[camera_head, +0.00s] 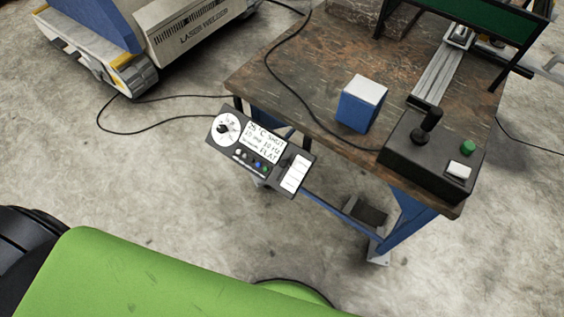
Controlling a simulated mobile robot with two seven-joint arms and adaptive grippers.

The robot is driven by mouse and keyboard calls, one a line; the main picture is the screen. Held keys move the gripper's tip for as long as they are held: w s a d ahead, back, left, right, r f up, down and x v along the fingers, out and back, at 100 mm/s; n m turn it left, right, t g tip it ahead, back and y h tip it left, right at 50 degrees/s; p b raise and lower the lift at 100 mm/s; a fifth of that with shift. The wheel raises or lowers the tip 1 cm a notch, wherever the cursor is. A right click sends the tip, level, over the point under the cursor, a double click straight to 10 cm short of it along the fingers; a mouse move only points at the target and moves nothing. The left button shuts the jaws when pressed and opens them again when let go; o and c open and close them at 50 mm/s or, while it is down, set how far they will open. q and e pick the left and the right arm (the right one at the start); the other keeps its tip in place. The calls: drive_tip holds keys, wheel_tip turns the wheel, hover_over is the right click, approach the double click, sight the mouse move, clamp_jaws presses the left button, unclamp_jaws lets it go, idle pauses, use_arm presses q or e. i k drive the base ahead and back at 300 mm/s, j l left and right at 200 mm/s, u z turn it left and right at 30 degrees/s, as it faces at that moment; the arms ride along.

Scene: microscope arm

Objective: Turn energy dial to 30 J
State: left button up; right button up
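A dark control panel (258,150) hangs tilted at the left front side of the workbench. At its left end is a round white dial (227,128) with a dark knob at its centre; the scale marks are too small to read. Beside the dial is a white display (264,142) with several lines of text. Below the display is a row of small coloured buttons (252,160). A white label area (293,174) is at the right end. Neither of my grippers shows in the head view.
The brown workbench (310,85) carries a blue box with a white top (361,103) and a black joystick box (432,152) with a green button. A laser welder (195,25) stands at upper left. Cables (150,130) run across the concrete floor, which is otherwise clear left of the bench.

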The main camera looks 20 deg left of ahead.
sight(221, 129)
drive_tip(key=u, duration=1.05)
